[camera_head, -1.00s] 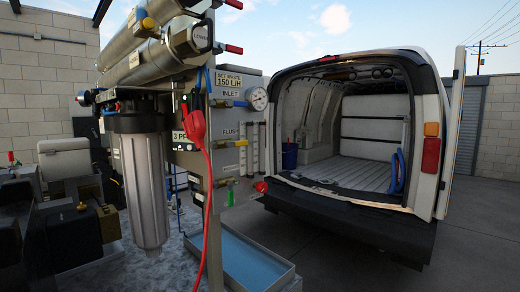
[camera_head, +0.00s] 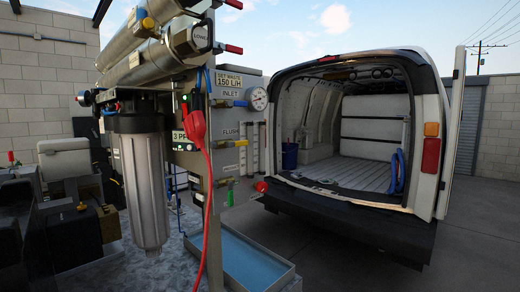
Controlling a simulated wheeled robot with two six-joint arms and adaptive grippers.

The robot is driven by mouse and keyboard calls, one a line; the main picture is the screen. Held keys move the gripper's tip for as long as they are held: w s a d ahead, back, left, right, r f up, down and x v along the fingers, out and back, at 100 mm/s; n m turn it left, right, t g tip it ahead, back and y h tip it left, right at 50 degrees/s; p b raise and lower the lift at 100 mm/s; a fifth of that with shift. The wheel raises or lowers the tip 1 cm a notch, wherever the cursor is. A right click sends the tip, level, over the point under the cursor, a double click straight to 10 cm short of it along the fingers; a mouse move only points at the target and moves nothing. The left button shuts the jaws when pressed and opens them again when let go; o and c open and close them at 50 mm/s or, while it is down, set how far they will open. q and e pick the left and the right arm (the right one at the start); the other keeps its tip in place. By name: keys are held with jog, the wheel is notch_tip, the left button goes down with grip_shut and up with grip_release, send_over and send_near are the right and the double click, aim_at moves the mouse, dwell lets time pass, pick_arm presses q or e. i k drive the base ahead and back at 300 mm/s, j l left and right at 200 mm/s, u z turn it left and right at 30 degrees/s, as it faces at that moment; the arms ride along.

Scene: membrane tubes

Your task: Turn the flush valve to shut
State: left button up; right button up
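The flush valve (camera_head: 239,143) sits on the grey panel of the membrane unit, just below a label reading FLUSH (camera_head: 231,133). It shows a small yellow lever that lies roughly level and points right. How far it is turned cannot be read at this size. Above it is the inlet valve with a blue lever (camera_head: 240,104), below a label reading INLET. Neither of my grippers can be made out in the head view, and nothing touches the flush valve.
A pressure gauge (camera_head: 257,98) is above right of the flush valve. A red plug and cable (camera_head: 207,165) hang close to its left. A grey filter housing (camera_head: 145,190) hangs further left. A shallow blue tray (camera_head: 254,265) lies below. An open white van (camera_head: 355,150) stands right.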

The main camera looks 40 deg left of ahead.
aim_at(242, 143)
jog(key=k+u, duration=0.1)
jog(key=u, duration=1.25)
